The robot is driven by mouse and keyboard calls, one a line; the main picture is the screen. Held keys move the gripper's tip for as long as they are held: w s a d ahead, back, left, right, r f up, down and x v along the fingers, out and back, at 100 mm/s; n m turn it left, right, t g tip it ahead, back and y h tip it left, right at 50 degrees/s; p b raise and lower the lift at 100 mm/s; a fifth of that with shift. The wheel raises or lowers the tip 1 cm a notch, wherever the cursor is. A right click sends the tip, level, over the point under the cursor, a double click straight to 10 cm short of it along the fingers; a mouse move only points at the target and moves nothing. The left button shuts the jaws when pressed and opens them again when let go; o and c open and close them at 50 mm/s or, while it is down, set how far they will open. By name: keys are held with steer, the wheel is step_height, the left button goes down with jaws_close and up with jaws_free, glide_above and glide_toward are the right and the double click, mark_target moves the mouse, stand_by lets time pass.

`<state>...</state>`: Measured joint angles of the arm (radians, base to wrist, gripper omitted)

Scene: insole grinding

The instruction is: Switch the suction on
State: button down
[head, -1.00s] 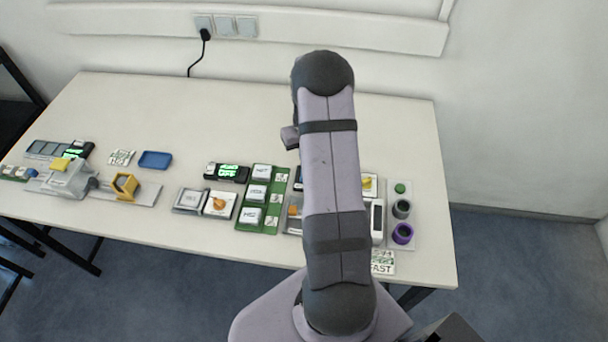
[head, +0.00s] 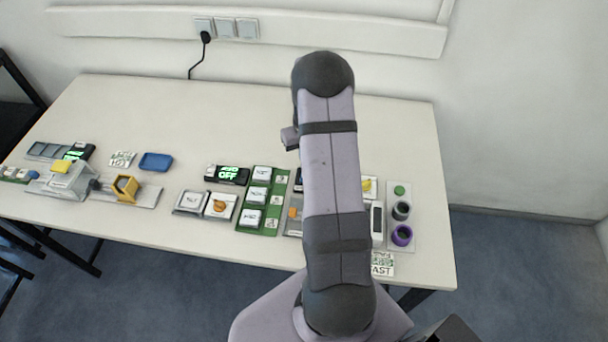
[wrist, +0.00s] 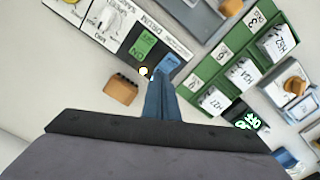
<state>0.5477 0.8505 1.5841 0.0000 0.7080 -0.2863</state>
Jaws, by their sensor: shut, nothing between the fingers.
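In the wrist view a control panel (wrist: 109,47) carries printed labels; one reads SUCTION, beside a blue switch (wrist: 170,65). In the head view my arm hides the gripper and this panel.
A tan block (wrist: 121,90) stands just left of the fingers. A green board with several labelled keys (wrist: 243,72) lies to the right, with a dark display (wrist: 247,117) near it. In the head view a blue tray (head: 156,162) lies left; the table's back is clear.

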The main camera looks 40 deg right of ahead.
step_height(320, 180, up, 6)
steer(key=p, duration=0.3)
steer(key=shift+f+p, duration=0.2)
steer(key=shift+p, duration=0.15)
stand_by(0.4)
